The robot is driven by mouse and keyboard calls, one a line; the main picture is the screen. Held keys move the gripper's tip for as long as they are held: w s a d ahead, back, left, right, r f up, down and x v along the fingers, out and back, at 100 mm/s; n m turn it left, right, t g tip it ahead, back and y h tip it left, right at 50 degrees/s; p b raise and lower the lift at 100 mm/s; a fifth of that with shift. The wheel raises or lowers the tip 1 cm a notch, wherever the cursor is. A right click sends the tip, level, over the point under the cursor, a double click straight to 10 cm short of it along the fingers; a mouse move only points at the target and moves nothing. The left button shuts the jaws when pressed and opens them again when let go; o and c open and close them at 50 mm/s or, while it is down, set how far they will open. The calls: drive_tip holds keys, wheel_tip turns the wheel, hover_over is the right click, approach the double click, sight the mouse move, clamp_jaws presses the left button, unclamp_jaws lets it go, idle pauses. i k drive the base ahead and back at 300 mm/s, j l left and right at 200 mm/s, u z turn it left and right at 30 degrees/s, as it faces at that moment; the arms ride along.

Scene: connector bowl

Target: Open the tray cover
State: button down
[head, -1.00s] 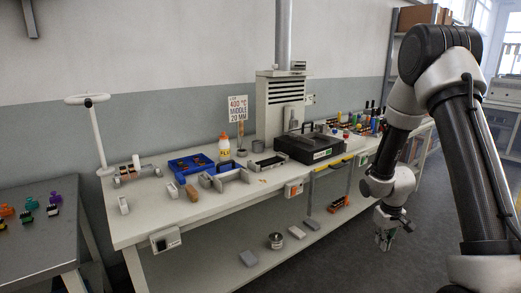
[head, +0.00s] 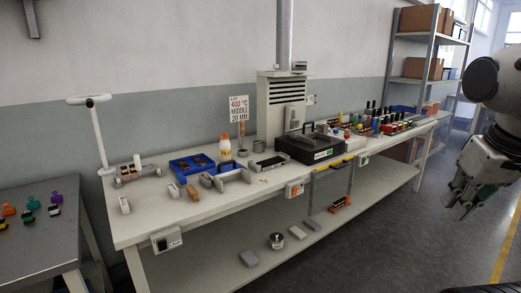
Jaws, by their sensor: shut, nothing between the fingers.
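A black tray (head: 296,157) with a dark cover (head: 314,142) stands on the white workbench, in front of the grey vented box. The cover lies down over the tray and looks closed; a dark handle shows on it. What is inside is hidden. My gripper (head: 457,210) is at the right edge of the head view, shut and empty. It hangs over the floor, well to the right of the tray and apart from the bench.
Several coloured items stand right of the black tray. A shelf rack (head: 432,62) stands behind. The floor right of the bench is clear.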

sight(224, 164)
drive_tip(key=i+j, duration=0.2)
drive_tip(key=i, duration=0.2)
drive_tip(key=i+j, duration=0.2)
drive_tip(key=i, duration=0.15)
drive_tip(key=i+j, duration=0.15)
drive_tip(key=i, duration=0.2)
drive_tip(key=j+u, duration=0.05)
